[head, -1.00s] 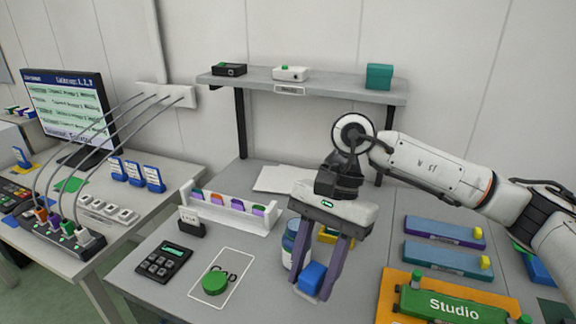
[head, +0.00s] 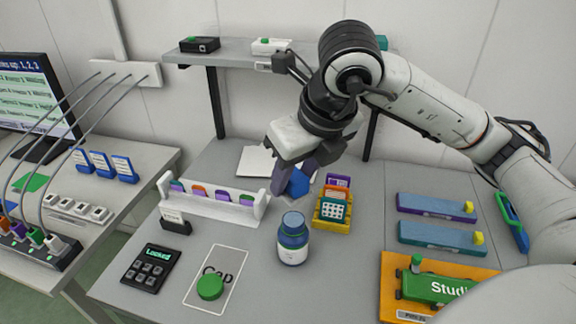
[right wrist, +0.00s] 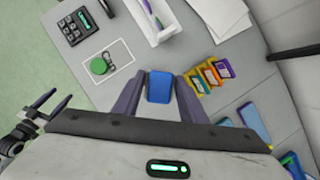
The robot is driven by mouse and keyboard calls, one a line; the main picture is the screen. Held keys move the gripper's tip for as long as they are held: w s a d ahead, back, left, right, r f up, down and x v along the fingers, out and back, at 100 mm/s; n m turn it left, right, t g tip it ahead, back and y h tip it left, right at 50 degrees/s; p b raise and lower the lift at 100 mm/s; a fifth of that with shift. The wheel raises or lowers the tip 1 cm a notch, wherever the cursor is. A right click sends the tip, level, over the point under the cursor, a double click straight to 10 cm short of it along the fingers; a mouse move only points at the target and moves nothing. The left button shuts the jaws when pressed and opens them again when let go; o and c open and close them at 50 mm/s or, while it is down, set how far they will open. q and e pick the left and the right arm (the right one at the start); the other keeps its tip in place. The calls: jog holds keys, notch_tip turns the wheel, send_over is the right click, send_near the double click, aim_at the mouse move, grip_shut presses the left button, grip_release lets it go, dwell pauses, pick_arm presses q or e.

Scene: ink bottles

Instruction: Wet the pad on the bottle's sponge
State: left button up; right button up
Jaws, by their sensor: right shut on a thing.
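The ink bottle (head: 292,240), dark blue with a white label, stands upright on the bench. Its top is uncovered and blue. A green cap (head: 210,287) lies on the card marked Cap; it also shows in the right wrist view (right wrist: 99,66). My right gripper (head: 288,180) is tilted, behind and above the bottle, shut on a blue block-shaped pad (head: 299,183). The pad shows between the fingers in the right wrist view (right wrist: 159,87), clear of the bottle in the head view. My left gripper (right wrist: 54,101) shows at the left of the right wrist view, fingers apart and empty.
A yellow holder (head: 333,212) with cards stands right of the bottle, and a white rack (head: 215,207) to its left. A keypad (head: 151,268) sits front left. An orange tray (head: 390,280) is at the right. A shelf (head: 225,53) runs behind.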

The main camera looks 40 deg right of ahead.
jog(key=shift+f+b, duration=0.75)
jog(key=shift+f, duration=0.15)
jog(key=shift+f+b, duration=1.35)
jog(key=shift+f, duration=0.7)
jog(key=shift+f+b, duration=0.45)
jog(key=shift+s+f+b, duration=0.15)
jog(key=shift+b, duration=0.15)
dwell(0.5)
jog(key=shift+r+p, duration=2.4)
jog(key=shift+r, duration=1.25)
